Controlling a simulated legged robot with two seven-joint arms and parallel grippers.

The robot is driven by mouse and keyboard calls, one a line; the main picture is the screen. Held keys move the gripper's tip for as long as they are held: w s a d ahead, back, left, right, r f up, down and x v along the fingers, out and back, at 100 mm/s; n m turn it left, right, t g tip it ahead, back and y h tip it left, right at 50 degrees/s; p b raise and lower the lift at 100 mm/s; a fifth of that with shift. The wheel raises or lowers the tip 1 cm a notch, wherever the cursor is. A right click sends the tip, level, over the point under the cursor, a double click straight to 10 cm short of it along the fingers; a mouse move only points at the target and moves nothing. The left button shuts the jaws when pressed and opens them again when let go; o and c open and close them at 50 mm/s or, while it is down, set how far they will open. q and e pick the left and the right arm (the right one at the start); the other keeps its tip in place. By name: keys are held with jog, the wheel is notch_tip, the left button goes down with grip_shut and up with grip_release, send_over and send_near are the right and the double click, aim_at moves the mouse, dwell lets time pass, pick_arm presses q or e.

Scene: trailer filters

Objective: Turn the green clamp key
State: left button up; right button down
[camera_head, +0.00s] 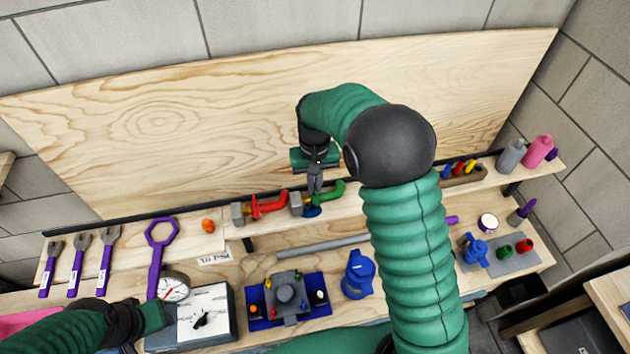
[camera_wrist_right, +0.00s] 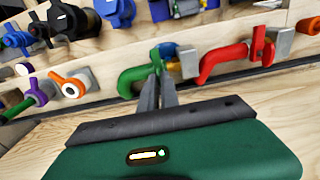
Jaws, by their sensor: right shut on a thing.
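The green clamp key (camera_head: 329,194) is a bent green handle on a grey clamp block at the upper shelf's front. My right gripper (camera_head: 314,188) comes down onto it from above, its fingers shut on the handle. In the right wrist view the green key (camera_wrist_right: 133,75) shows at the tips of my right gripper (camera_wrist_right: 158,72), and the fingers hide part of it. A similar red clamp key (camera_head: 268,207) stands to its left, also in the wrist view (camera_wrist_right: 222,60). My left gripper (camera_head: 150,318) is at the lower left; its fingers are not clear.
A gauge (camera_head: 174,287), a white-faced box (camera_head: 205,312), a blue tray (camera_head: 257,318) with a grey fixture and a blue bottle-like part (camera_head: 358,274) stand on the lower bench. Purple-handled tools (camera_head: 76,268) lie at left. A wooden backboard (camera_head: 170,120) rises behind the shelf.

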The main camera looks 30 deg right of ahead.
jog(key=shift+s+a+f, duration=0.1)
jog(key=shift+f, duration=0.05)
jog(key=c, duration=1.9)
grip_release()
jog(key=o, duration=0.3)
pick_arm(q)
jog(key=shift+a, duration=0.15)
pick_arm(e)
jog(key=shift+d, duration=0.2)
